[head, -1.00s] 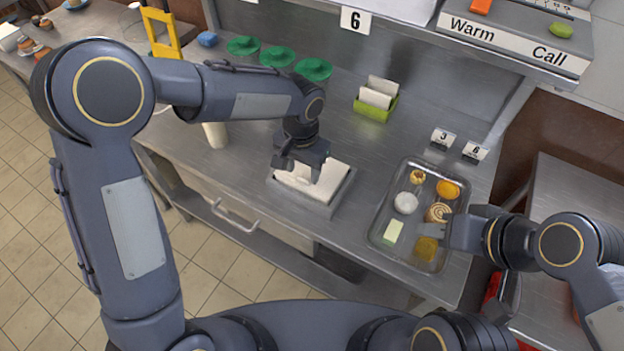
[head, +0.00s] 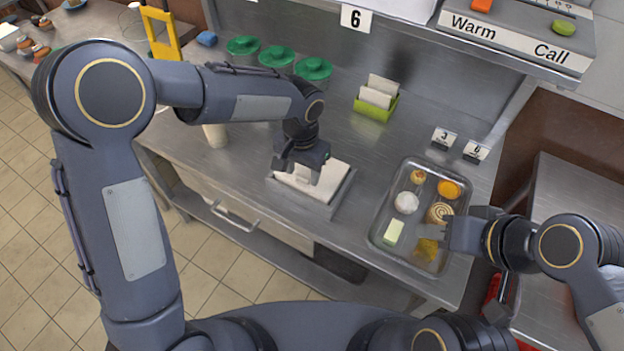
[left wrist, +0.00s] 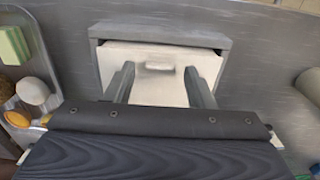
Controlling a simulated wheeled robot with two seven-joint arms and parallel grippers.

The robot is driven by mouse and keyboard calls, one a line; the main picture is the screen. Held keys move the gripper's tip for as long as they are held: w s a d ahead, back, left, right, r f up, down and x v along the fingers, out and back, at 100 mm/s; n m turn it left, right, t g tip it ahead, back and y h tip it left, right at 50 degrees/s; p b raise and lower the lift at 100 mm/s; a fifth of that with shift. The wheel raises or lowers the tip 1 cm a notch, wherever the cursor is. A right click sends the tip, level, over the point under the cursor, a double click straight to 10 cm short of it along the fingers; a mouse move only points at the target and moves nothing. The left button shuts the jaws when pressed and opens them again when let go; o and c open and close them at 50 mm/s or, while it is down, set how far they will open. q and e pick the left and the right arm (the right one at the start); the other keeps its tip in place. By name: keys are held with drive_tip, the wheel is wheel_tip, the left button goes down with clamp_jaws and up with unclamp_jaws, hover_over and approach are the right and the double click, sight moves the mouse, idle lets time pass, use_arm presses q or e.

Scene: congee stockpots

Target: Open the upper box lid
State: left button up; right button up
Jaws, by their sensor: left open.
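A grey box with a pale lid (head: 325,180) sits on the steel counter in the middle of the head view. In the left wrist view the pale lid (left wrist: 150,58) has a small raised grip on it and lies within the box's grey rim. My left gripper (head: 299,174) is over the box, pointing down, and hides part of the lid. In the left wrist view its two fingers (left wrist: 158,75) are apart with nothing held between them, on either side of the grip. Whether they touch the lid cannot be told. My right gripper (head: 452,232) is over the tray's right edge; its fingertips are unclear.
A clear tray (head: 378,236) with several food pieces lies right of the box. A green card holder (head: 376,108), number signs (head: 443,138) and green-lidded containers (head: 277,56) stand behind. A white cup (head: 215,135) stands left. A shelf (head: 420,38) overhangs the back.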

use_arm(q)
drive_tip(key=shift+f+b, duration=0.55)
drive_tip(key=shift+f, duration=0.25)
drive_tip(key=shift+r, duration=0.2)
idle(0.4)
drive_tip(key=shift+c, duration=0.3)
drive_tip(key=c, duration=0.4)
